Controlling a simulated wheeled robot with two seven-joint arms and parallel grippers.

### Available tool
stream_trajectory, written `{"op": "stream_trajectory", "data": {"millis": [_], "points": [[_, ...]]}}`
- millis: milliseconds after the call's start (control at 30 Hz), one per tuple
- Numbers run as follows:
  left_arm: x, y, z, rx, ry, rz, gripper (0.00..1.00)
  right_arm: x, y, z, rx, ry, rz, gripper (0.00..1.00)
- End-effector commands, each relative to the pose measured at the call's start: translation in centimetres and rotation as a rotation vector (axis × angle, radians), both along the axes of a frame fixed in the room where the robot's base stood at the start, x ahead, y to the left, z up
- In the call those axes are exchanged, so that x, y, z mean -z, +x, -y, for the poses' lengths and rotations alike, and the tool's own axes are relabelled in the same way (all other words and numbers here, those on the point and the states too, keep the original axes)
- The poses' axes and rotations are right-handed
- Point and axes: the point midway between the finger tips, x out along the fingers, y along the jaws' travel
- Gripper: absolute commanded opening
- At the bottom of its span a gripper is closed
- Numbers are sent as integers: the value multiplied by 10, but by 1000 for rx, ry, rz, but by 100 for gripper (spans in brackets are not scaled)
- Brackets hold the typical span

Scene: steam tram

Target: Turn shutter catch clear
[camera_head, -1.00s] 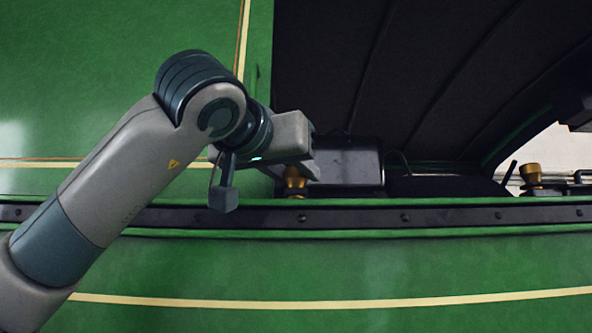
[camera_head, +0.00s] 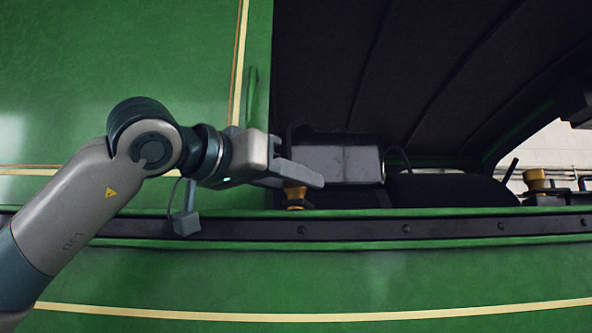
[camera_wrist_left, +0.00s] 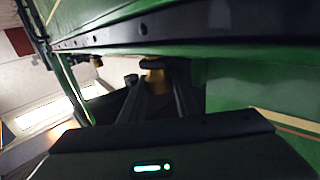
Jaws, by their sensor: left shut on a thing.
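The shutter catch (camera_head: 295,192), a brass-coloured piece that I take for the catch, sits just above the dark riveted rail at the bottom left corner of the dark opening. My left gripper (camera_head: 306,182) reaches it from the left and is shut on it. The fingers hide part of the catch. In the left wrist view the brass catch (camera_wrist_left: 155,76) shows between the two dark fingers, under the rail. Its exact turn angle is hard to tell. My right gripper is not in view.
A grey-black box (camera_head: 345,163) stands close to the fingertips. The dark rail (camera_head: 350,228) runs across the green tram side (camera_head: 400,275). A second brass piece (camera_head: 536,181) and a black lever (camera_head: 511,170) are at the right. The dark opening (camera_head: 400,80) is above.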

Motion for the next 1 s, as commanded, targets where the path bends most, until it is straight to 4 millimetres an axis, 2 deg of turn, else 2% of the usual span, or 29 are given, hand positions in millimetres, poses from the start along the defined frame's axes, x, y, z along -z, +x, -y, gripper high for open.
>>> {"op": "stream_trajectory", "data": {"millis": [33, 100, 300, 767, 800, 833, 1000], "points": [[-3, 2, -2, 29, -2, -4, 7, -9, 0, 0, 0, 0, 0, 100], [-3, 1, -1, 70, -1, -3, 7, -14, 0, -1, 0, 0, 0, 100], [-1, 1, -1, 149, 0, -1, 7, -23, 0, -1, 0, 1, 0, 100], [0, 0, 0, 174, 1, 1, 7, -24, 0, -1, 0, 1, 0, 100], [0, 0, 0, 174, 1, 1, 34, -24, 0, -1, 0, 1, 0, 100], [0, 0, 0, 173, 1, 1, 36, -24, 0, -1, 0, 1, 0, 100], [0, 0, 0, 173, 1, 1, 36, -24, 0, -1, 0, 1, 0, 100]]}}
